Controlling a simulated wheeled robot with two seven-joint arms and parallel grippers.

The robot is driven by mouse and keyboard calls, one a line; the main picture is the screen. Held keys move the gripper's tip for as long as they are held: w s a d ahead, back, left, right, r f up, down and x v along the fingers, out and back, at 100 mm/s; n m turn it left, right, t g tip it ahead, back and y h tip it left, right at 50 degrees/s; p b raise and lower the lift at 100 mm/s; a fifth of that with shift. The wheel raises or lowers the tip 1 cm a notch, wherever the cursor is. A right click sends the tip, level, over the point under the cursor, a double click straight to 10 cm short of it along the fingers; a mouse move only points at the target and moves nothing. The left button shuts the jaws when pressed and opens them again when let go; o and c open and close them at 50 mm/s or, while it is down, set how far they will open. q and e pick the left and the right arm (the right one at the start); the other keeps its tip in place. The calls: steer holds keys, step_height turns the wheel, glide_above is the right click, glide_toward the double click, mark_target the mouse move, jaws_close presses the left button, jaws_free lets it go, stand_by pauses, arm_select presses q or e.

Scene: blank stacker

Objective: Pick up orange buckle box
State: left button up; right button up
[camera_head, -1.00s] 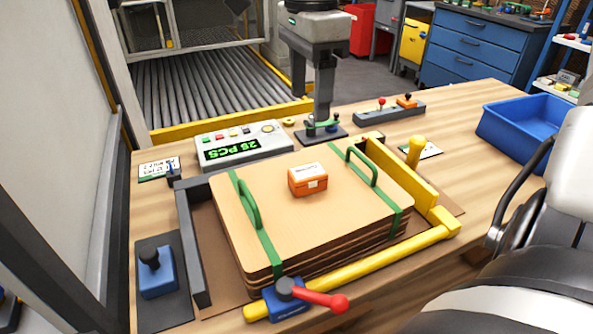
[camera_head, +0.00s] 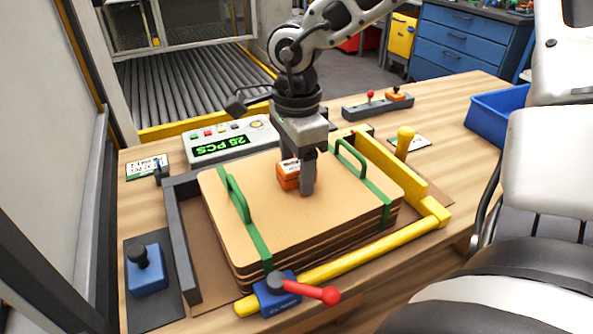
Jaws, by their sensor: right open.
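The orange buckle box (camera_head: 287,178) sits on top of a stack of flat wooden boards (camera_head: 270,225), between two green straps with handles. It has a white label on its top. My right gripper (camera_head: 294,183) points down at the box, with one finger in front of its right side. The finger and gripper body cover the right part of the box, and the other finger is hidden. The right gripper is open; whether it touches the box cannot be told. My left gripper is not in view.
The boards lie in a frame with a yellow rail (camera_head: 350,258) and a dark side bar (camera_head: 182,240). A red-handled clamp (camera_head: 300,290) is at the front. A counter reading 25 PCS (camera_head: 222,146) stands behind. A blue bin (camera_head: 492,120) is at the right.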

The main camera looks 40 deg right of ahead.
steer(key=c, duration=1.1)
steer(key=shift+c, duration=0.2)
